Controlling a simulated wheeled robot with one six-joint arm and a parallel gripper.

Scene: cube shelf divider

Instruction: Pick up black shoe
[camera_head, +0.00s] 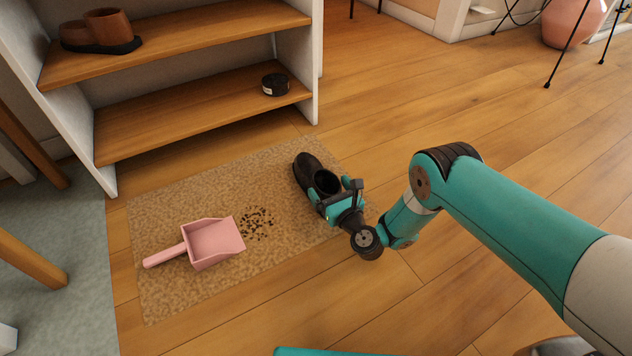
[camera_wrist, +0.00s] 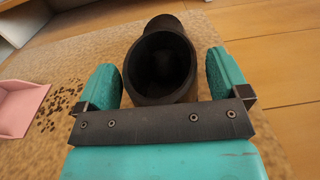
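The black shoe (camera_head: 308,170) stands on the tan mat in the head view, its toe toward the shelf and its round opening facing up. In the wrist view the shoe (camera_wrist: 162,62) fills the middle, its dark opening toward my gripper. My gripper (camera_head: 326,190) is low over the shoe's near end. In the wrist view, the teal fingers of my gripper (camera_wrist: 169,80) are spread on either side of the shoe's opening. The fingertips' height against the shoe is hard to tell.
The tan mat (camera_head: 165,285) also holds a pink dustpan (camera_head: 213,242) and scattered dark crumbs (camera_head: 257,222). The white shelf (camera_head: 309,75) behind has a brown shoe (camera_head: 108,30) above and a small black round tin (camera_head: 275,84) below.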

